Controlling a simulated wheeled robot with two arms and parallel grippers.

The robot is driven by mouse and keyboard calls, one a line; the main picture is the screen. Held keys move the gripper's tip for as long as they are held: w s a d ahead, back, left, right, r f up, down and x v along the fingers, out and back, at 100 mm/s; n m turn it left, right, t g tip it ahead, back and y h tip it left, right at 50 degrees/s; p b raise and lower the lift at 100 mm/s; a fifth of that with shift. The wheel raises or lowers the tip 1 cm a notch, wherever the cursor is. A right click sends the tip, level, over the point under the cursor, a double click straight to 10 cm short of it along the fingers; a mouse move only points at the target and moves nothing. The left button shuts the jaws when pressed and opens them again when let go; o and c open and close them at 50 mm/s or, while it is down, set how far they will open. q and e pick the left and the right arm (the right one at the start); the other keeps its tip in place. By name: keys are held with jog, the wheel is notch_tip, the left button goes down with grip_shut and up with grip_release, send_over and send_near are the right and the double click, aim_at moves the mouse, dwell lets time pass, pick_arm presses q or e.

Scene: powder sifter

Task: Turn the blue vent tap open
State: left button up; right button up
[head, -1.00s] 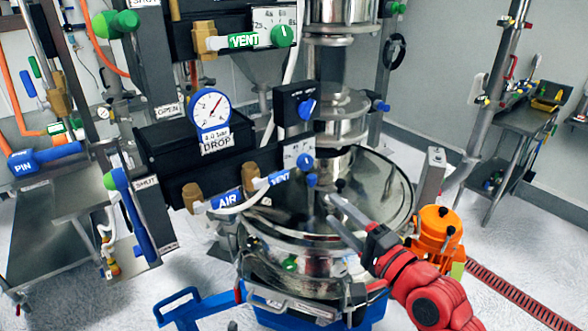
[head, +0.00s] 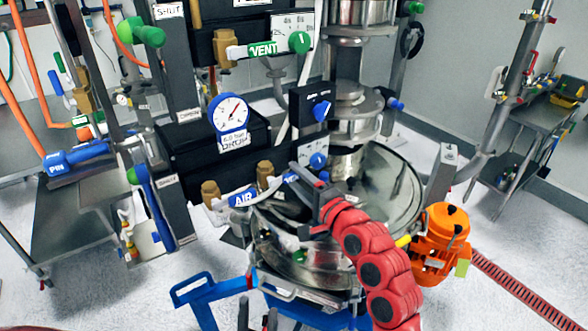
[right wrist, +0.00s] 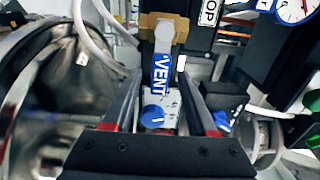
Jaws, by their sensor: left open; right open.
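The blue vent tap (head: 290,179) is a lever with a blue VENT label on a brass valve body (head: 265,172), low on the black panel beside the steel bowl. In the right wrist view its lever (right wrist: 161,72) points from the brass body toward my gripper. My right gripper (head: 303,180) is at the lever and partly hides it. In the right wrist view my right gripper (right wrist: 160,80) is open, one finger on each side of the lever, with gaps visible. My left gripper (head: 257,318) is open, low at the bottom edge, away from the tap.
A blue AIR tap (head: 241,197) sits just left of the vent tap. A blue knob (head: 318,160) is close by on its right. The steel bowl (head: 400,190) lies to the right.

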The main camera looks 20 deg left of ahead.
jog(key=shift+x, duration=0.9)
grip_shut()
dwell(0.9)
